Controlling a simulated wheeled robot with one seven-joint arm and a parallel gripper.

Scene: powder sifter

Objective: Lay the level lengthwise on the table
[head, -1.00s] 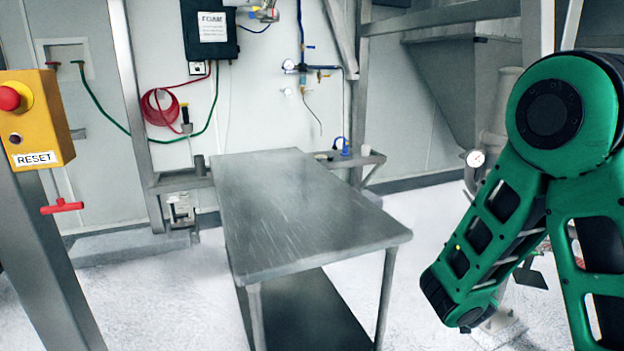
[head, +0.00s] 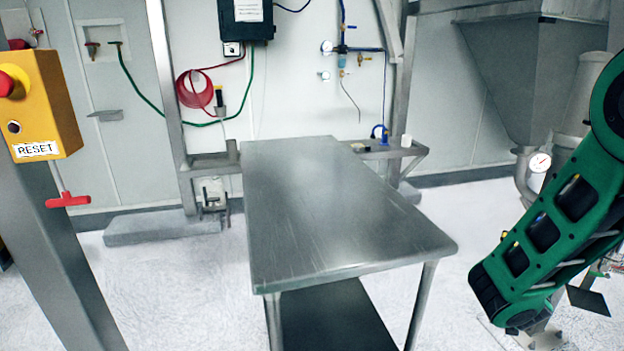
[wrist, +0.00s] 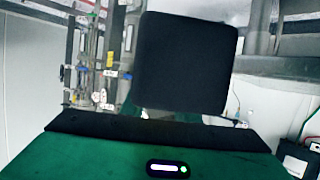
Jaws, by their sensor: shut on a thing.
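The table (head: 340,220) is a bare grey metal bench in the middle of the head view, with a dark lower shelf. In the wrist view a dark, squarish block (wrist: 185,62) stands just beyond the dark front edge of my gripper (wrist: 150,127). I take this block to be the level, held shut in my gripper; its markings and full length do not show. The fingers are hidden. In the head view my gripper and the level are out of sight, and no level lies on the table.
A yellow reset box (head: 38,105) on a post stands at the left. A narrow wall ledge (head: 385,150) with small items runs behind the table. A grey hopper (head: 510,70) and a pressure gauge (head: 540,162) are at the right. The tabletop is clear.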

